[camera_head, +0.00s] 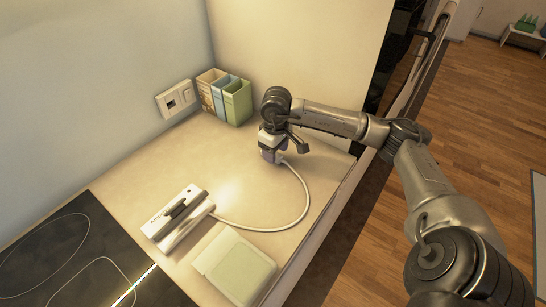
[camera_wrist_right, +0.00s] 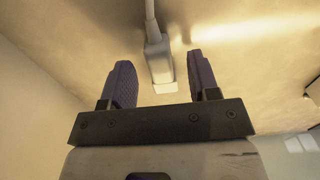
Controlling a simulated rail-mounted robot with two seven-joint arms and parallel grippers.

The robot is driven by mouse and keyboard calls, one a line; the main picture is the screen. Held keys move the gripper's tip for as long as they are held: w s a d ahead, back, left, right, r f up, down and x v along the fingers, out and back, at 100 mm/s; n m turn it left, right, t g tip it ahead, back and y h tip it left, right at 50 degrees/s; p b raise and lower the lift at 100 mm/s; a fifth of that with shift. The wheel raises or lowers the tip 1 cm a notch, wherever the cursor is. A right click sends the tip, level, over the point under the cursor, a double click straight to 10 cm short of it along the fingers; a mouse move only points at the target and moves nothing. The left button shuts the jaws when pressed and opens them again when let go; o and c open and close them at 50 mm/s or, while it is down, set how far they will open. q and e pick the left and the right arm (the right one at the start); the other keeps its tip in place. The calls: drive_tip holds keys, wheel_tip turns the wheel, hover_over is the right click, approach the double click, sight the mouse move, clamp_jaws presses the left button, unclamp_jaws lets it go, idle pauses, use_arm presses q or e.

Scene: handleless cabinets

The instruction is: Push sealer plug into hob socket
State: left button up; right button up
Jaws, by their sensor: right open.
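The white vacuum sealer (camera_head: 178,220) lies on the counter at the hob's edge, and its white cable (camera_head: 303,205) loops right and back to my right gripper. My right gripper (camera_head: 270,153) points down over the counter. In the right wrist view, the pale grey plug (camera_wrist_right: 158,60) with its cable lies between the two open fingers, with a gap to each. In the head view the gripper mostly hides the plug. The hob socket (camera_head: 173,101) is in a white plate on the left wall, left of and apart from the gripper. My left gripper is not in view.
Three upright file boxes (camera_head: 225,97) stand in the back corner, close to the socket. The black hob (camera_head: 70,262) fills the front left. A pale green-topped flat box (camera_head: 236,266) lies at the front. The counter between sealer and file boxes is clear.

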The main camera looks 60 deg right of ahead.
drive_tip(key=shift+f, duration=0.85)
drive_tip(key=shift+c, duration=0.4)
drive_tip(key=c, duration=0.9)
